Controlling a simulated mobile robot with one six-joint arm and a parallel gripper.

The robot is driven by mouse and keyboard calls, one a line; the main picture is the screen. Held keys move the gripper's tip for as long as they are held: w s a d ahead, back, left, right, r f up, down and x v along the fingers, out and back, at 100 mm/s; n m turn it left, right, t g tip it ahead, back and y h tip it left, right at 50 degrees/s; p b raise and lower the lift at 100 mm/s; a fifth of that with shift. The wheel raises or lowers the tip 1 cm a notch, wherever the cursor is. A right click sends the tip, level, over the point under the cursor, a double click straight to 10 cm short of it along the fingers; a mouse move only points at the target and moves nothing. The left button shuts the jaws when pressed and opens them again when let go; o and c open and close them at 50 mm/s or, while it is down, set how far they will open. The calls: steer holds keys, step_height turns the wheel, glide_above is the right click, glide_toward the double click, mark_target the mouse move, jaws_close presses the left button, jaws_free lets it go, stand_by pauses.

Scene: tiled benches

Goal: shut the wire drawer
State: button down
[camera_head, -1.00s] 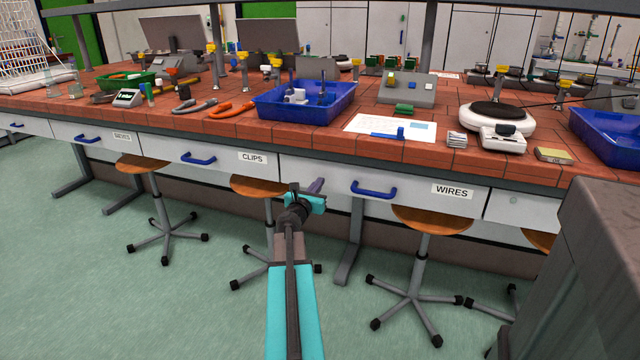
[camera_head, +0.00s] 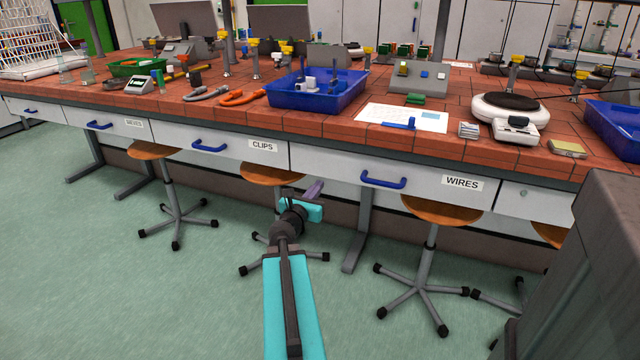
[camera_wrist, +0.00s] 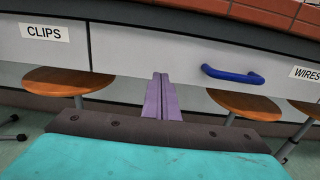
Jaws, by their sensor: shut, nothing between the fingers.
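The wire drawer (camera_head: 330,167) has a pale front under the bench top, a blue handle (camera_head: 383,180) and a WIRES label (camera_head: 462,183). Its front looks nearly in line with the CLIPS drawer; I cannot tell how far it stands out. In the wrist view, the wire drawer (camera_wrist: 135,52) fills the middle, with its handle (camera_wrist: 232,75) right of my fingers. My gripper (camera_head: 315,188) is shut and empty, its purple fingers pointing at the drawer's lower left part, left of the handle. The fingers also show in the wrist view (camera_wrist: 162,95); contact with the front cannot be seen.
The CLIPS drawer (camera_head: 240,147) is just left. Stools stand under the bench, one (camera_head: 440,209) below the wire drawer and one (camera_head: 270,174) behind my gripper. A grey block (camera_head: 575,265) fills the lower right. Green floor (camera_head: 130,285) at left is clear.

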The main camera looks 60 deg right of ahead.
steer(key=shift+a, duration=0.95)
